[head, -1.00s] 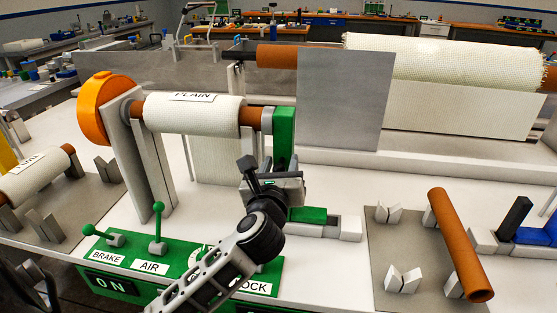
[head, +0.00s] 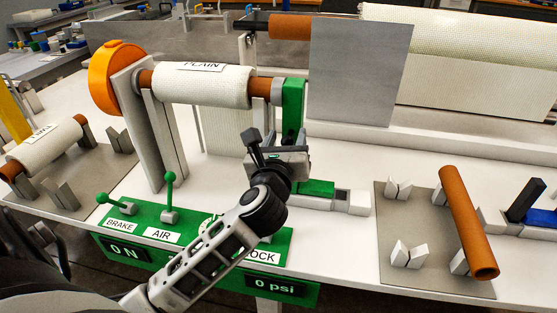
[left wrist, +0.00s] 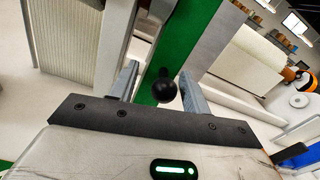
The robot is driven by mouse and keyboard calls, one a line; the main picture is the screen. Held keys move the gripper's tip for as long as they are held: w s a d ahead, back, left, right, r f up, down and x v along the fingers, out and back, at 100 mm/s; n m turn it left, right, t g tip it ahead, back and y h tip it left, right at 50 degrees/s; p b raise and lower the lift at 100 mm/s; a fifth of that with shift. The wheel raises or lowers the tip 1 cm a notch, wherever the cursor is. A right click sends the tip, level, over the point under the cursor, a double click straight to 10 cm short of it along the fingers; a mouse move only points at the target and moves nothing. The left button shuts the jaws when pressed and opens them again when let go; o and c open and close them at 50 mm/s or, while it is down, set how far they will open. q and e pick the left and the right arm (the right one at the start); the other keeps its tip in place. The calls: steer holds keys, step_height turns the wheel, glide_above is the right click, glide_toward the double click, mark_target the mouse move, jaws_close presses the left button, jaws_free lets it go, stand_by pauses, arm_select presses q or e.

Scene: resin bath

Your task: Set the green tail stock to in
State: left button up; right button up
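The green tail stock (head: 293,105) stands upright at the right end of the PLAIN roll (head: 205,85). Its grey end piece (head: 277,90) appears to meet the roll's brown core. A green block (head: 317,188) sits low on the grey slide behind my left gripper. My left gripper (head: 262,140) is in front of the tail stock's lower part. In the left wrist view, its two fingers (left wrist: 160,88) stand apart on either side of a black ball knob (left wrist: 165,89), with the green upright behind it. Gaps show beside the knob. My right gripper is out of view.
A grey plate (head: 360,75) stands behind. A brown tube (head: 467,220) rests on a rack at right. Another roll (head: 45,150) lies at left.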

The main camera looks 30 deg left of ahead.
arm_select(q)
steer(key=b+v, duration=0.1)
steer(key=v, duration=1.4)
steer(key=d+f+m+t+h, duration=0.2)
steer(key=d+m+h, duration=0.3)
steer(key=m, duration=0.9)
steer(key=d+f+m+t+h, duration=0.15)
steer(key=d+m+h, duration=0.4)
steer(key=m, duration=0.85)
steer(key=s+f+m+g, duration=0.3)
steer(key=f+m+g, duration=0.1)
steer(key=f+m, duration=0.4)
steer(key=s+f+m+g, duration=0.2)
steer(key=f+m+g, duration=0.3)
steer(key=f+m, duration=0.4)
step_height(320, 180, down, 4)
steer(key=shift+s+a+f, duration=0.25)
steer(key=shift+s+a, duration=0.15)
